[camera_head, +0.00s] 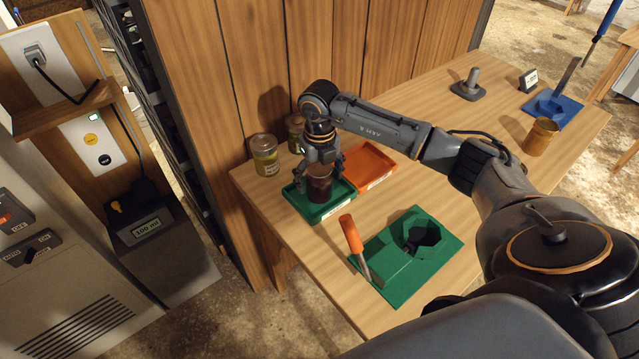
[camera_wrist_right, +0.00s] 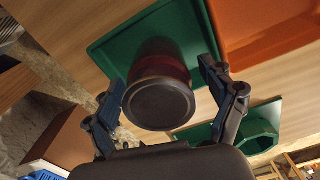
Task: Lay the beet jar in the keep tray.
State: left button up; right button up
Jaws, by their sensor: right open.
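The dark red beet jar (camera_head: 319,186) with a dark lid is in the green tray (camera_head: 298,205) near the table's left end, and it looks upright. In the right wrist view, the jar (camera_wrist_right: 160,88) shows lid first over the green tray (camera_wrist_right: 106,48). My right gripper (camera_head: 322,172) is above the jar, its fingers on either side of it. The fingers are open, and I cannot tell whether either one touches the glass. The tray's label is too small to read. My left gripper is not in view.
An orange tray (camera_head: 372,157) sits right beside the green tray. Two jars (camera_head: 265,160) stand by the wooden wall. A green holder (camera_head: 388,272) and an orange-handled tool (camera_head: 351,235) are nearer me. A brown cup (camera_head: 541,138) and blue holder (camera_head: 560,108) are at the right.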

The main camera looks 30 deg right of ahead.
notch_tip(320, 180, up, 10)
jog(key=shift+b, duration=0.7)
